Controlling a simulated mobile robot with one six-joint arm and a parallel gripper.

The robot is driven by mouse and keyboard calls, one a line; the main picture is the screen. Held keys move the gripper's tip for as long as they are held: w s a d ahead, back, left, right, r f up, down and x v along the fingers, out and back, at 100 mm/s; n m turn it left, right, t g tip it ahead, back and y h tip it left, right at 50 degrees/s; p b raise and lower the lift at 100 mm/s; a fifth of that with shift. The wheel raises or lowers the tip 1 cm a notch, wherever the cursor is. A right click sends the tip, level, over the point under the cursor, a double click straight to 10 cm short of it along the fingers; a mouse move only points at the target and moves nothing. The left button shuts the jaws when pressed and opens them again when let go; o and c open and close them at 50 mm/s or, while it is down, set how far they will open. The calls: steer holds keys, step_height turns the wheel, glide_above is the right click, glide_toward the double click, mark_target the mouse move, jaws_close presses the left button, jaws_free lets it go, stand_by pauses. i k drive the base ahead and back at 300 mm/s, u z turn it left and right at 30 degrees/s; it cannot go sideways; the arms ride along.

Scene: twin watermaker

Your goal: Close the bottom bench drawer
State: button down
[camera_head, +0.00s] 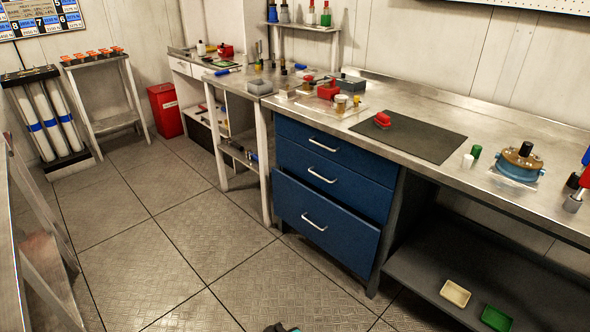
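The bottom bench drawer (325,226) is the tall lowest front of a blue drawer unit under the steel bench. It stands out from the fronts above and is partly open, with a dark gap along its top edge. Its pale bar handle (314,222) is in the middle of the front. The middle drawer (330,174) and the top drawer (335,146) look shut. The drawer's inside is hidden. My gripper's fingers are not visible; only a small dark and teal piece shows at the bottom edge, possibly part of my arm.
The tiled floor (190,262) before the drawers is clear. Bench legs stand left of the unit. A low shelf (470,262) with a cream tray (455,293) and a green tray (496,318) is at right. A frame stands at the left edge.

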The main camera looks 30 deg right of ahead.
mark_target(348, 235)
steer(key=i, duration=1.25)
steer(key=u, duration=0.55)
